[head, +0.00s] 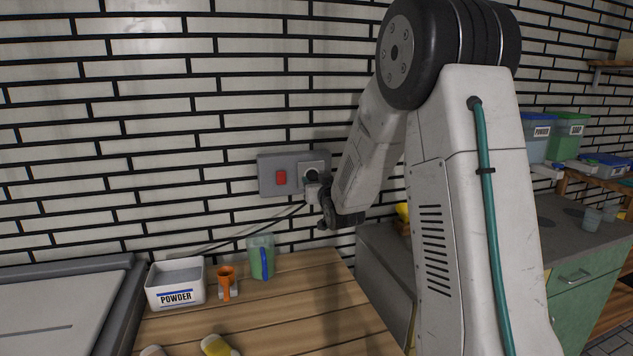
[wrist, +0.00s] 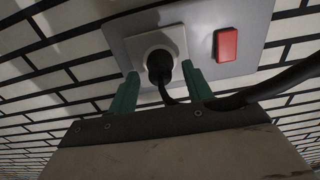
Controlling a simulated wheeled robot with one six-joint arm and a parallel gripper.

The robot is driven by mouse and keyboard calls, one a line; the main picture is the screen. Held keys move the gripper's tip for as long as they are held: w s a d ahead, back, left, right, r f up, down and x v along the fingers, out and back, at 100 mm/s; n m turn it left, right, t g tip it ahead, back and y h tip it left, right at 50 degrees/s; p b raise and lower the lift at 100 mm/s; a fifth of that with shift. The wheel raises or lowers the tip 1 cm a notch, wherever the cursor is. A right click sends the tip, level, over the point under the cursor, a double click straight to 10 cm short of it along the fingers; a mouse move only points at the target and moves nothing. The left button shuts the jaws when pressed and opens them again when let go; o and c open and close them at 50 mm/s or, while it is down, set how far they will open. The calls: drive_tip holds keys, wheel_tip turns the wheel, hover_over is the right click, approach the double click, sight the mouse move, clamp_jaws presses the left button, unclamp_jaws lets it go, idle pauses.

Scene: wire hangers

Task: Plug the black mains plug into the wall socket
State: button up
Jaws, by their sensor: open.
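The wall socket (head: 318,165) is a pale square outlet on a grey wall plate (head: 266,188). It also shows in the wrist view (wrist: 178,38). The black mains plug (wrist: 159,66) sits at the middle of the socket face, with no clear gap between them; I cannot tell how deep it is. My gripper (wrist: 160,80) has its two green fingers apart, one on each side of the plug, with visible space beside it. In the head view my gripper (head: 319,189) is just below the socket and largely hides the plug.
A red switch (head: 280,177) is beside the socket. The black cable (head: 255,227) runs down left along the wall. Front counter space is partly clear.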

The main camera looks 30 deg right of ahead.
drive_tip(key=v, duration=0.6)
drive_tip(key=shift+s, duration=0.3)
wheel_tip(320, 180, down, 8)
drive_tip(key=s+g, duration=0.2)
drive_tip(key=g, duration=0.3)
drive_tip(key=s+a+f+g+y, duration=0.3)
drive_tip(key=s+a+g, duration=0.2)
drive_tip(key=s, duration=0.4)
drive_tip(key=s+a+r+n+g, duration=0.1)
drive_tip(key=s+a+r+g, duration=0.1)
drive_tip(key=s+a, duration=0.3)
drive_tip(key=s+a+r+n+g+y, duration=0.1)
drive_tip(key=s+a+r, duration=0.4)
drive_tip(key=s, duration=0.8)
drive_tip(key=s+a+r+n+g+y, duration=0.1)
drive_tip(key=s+a+r+g, duration=0.2)
drive_tip(key=s, duration=0.6)
drive_tip(key=shift+s+a+r, duration=0.4)
drive_tip(key=shift+a+r, duration=0.1)
drive_tip(key=shift+a, duration=0.55)
